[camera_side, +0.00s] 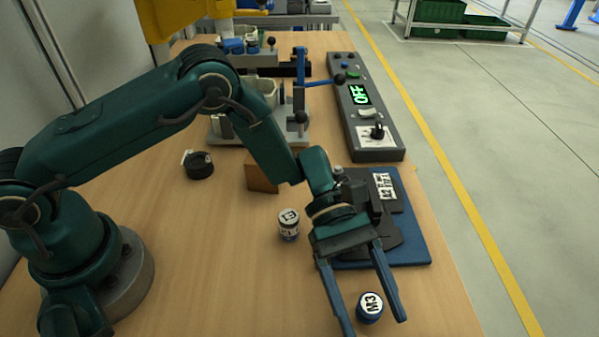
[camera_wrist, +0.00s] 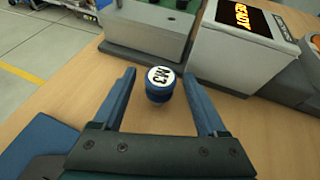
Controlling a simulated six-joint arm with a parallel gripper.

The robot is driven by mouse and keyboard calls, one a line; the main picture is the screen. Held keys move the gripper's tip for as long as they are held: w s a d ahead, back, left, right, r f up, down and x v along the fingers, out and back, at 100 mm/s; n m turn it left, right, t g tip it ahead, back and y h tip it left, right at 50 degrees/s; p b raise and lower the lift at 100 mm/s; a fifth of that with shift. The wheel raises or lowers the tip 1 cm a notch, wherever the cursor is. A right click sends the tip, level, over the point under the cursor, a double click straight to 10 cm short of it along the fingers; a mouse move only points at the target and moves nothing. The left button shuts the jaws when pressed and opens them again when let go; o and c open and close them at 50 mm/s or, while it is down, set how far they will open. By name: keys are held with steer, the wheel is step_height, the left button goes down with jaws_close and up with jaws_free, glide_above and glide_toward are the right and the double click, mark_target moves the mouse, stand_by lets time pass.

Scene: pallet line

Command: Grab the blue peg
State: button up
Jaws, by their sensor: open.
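The blue peg (camera_side: 370,308) is a short upright cylinder with a white top marked M3. It stands on the wooden table near the front. It also shows in the wrist view (camera_wrist: 160,86), near the picture's middle. My gripper (camera_side: 377,326) is open, with its two blue fingers pointing toward the front of the table. In the wrist view my gripper (camera_wrist: 159,75) has one finger on each side of the peg, with visible gaps. The fingers do not appear to touch the peg.
A second labelled cylinder (camera_side: 289,226) stands left of my gripper. A blue plate (camera_side: 418,243) with a dark fixture lies behind it. A brown block (camera_side: 262,180) and a black round part (camera_side: 199,168) stand farther left. A grey READY box (camera_wrist: 232,55) is beyond the peg.

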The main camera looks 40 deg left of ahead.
jaws_close()
steer(key=shift+r, duration=0.15)
